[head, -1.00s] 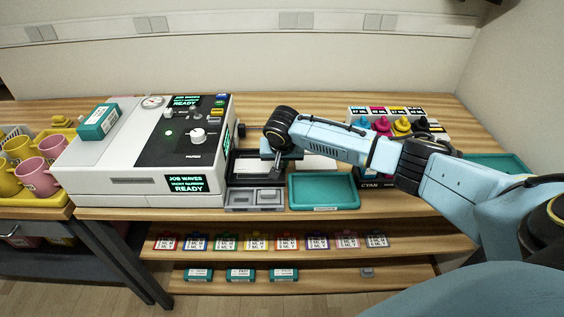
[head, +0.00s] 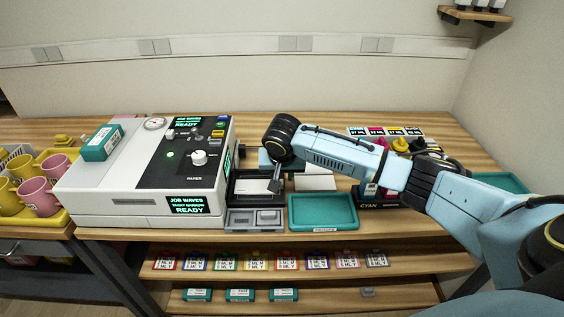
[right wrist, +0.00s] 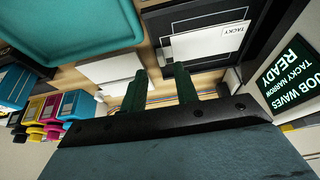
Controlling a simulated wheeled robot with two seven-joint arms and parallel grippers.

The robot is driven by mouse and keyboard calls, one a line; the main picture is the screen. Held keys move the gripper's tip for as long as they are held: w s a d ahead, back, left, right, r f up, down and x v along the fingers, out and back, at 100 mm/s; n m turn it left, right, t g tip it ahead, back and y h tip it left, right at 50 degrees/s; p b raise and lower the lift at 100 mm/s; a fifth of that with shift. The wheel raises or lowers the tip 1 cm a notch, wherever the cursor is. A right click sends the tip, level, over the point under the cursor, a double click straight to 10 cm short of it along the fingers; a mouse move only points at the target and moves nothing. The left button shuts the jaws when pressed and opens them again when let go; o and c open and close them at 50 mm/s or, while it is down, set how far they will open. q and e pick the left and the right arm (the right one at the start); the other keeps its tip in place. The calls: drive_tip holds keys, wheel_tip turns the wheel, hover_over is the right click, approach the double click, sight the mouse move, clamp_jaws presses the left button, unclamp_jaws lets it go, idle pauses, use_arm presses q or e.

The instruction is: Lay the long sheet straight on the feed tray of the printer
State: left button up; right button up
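The printer (head: 150,175) stands left of the middle; its screen reads job waves, tacky narrow, ready. The dark feed tray (head: 233,190) is at its right side. A white sheet (head: 250,187) lies in it; in the right wrist view the sheet (right wrist: 190,46) bears a TACKY label. A second white piece (head: 316,183), blank in the right wrist view (right wrist: 112,67), lies to the right. My right gripper (head: 274,188) is over the tray's right edge; in its wrist view the fingers (right wrist: 161,72) are apart, with nothing visible between them. My left gripper is out of view.
A teal tray (head: 323,228) is right of a grey block (head: 240,226) at the counter's front. Ink bottles (head: 372,190) stand behind my right arm. Pink and yellow mugs (head: 40,195) are at the far left. Shelves below hold several small cards (head: 226,261).

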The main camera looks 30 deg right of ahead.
drive_tip(key=p+v, duration=0.1)
drive_tip(key=v, duration=0.5)
drive_tip(key=shift+r, duration=0.2)
drive_tip(key=shift+s+a, duration=0.1)
idle(2.0)
